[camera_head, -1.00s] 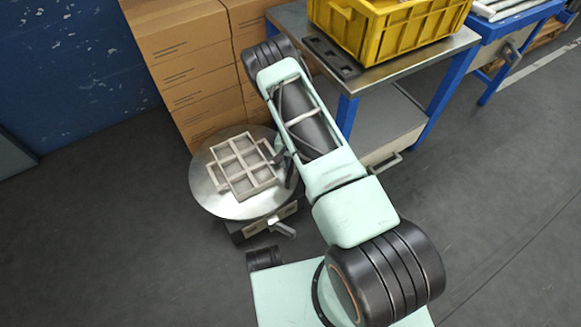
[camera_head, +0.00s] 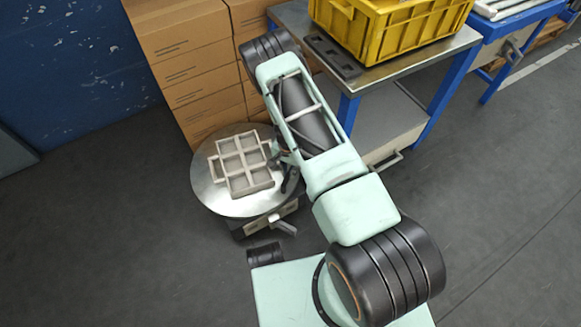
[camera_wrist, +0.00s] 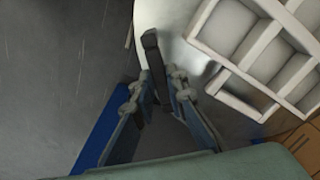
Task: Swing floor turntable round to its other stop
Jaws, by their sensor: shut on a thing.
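The floor turntable (camera_head: 208,188) is a round pale metal disc on a low dark base, left of my arm in the head view. A grey tray with square compartments (camera_head: 244,166) lies on it. The disc also shows at the top of the wrist view (camera_wrist: 178,62). My gripper (camera_head: 288,178) is at the disc's right edge, partly hidden by my arm. In the wrist view my gripper (camera_wrist: 158,80) is shut on a dark upright bar (camera_wrist: 152,52) at the disc's rim.
Stacked cardboard boxes (camera_head: 185,65) stand right behind the turntable. A blue-legged metal table (camera_head: 405,70) with a yellow crate (camera_head: 385,30) is to the right. A lever (camera_head: 283,226) sticks out from the turntable base's front. The floor at left is clear.

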